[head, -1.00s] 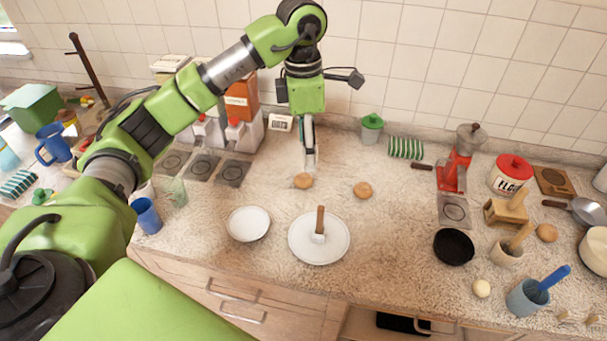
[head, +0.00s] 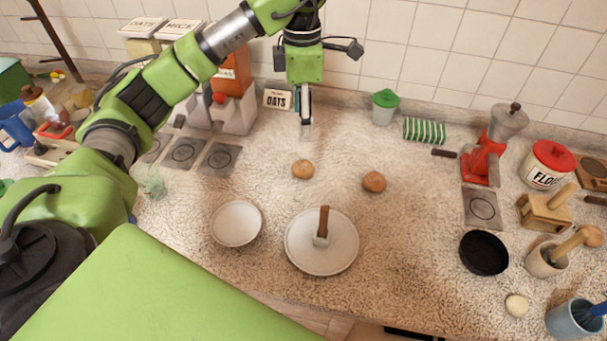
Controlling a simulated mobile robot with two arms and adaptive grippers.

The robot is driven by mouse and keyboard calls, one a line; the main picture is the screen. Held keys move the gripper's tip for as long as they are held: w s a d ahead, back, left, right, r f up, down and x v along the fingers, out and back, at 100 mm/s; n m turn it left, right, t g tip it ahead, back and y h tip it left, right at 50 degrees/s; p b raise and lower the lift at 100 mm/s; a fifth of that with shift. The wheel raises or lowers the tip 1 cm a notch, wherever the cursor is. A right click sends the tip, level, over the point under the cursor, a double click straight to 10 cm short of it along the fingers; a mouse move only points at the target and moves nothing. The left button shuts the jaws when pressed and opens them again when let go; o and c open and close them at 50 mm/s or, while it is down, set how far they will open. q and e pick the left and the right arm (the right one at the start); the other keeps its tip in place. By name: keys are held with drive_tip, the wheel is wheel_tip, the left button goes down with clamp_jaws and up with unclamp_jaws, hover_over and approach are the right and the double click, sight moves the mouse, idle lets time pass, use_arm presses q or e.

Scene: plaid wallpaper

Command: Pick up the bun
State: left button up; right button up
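Two round brown buns lie on the speckled counter: one left bun (head: 302,169) and one right bun (head: 374,182). My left gripper (head: 305,132) points down, just behind the left bun in the picture. A gap of counter shows between its fingertips and that bun. The fingers are seen nearly edge-on, so their opening does not show. Nothing is visible in them. My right gripper is out of view.
In front are a white bowl (head: 236,223) and a white plate (head: 343,252) with a wooden-handled spatula (head: 323,226). A black pan (head: 484,253) is at right. The counter around the buns is clear.

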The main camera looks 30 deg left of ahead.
use_arm(q)
wheel_tip(320, 180, down, 2)
drive_tip(key=b, duration=0.1)
drive_tip(key=p, duration=0.2)
hover_over(304, 163)
drive_tip(key=f, duration=0.8)
drive_tip(key=shift+s+f, duration=0.25)
drive_tip(key=shift+s, duration=0.05)
drive_tip(key=shift+f+p, duration=0.4)
drive_tip(key=shift+f, duration=0.2)
wheel_tip(304, 163, down, 4)
drive_tip(key=shift+w+r+p, duration=0.15)
drive_tip(key=shift+r+p, duration=0.05)
drive_tip(key=shift+p, duration=0.5)
drive_tip(key=shift+f, duration=0.3)
drive_tip(key=c, duration=1.2)
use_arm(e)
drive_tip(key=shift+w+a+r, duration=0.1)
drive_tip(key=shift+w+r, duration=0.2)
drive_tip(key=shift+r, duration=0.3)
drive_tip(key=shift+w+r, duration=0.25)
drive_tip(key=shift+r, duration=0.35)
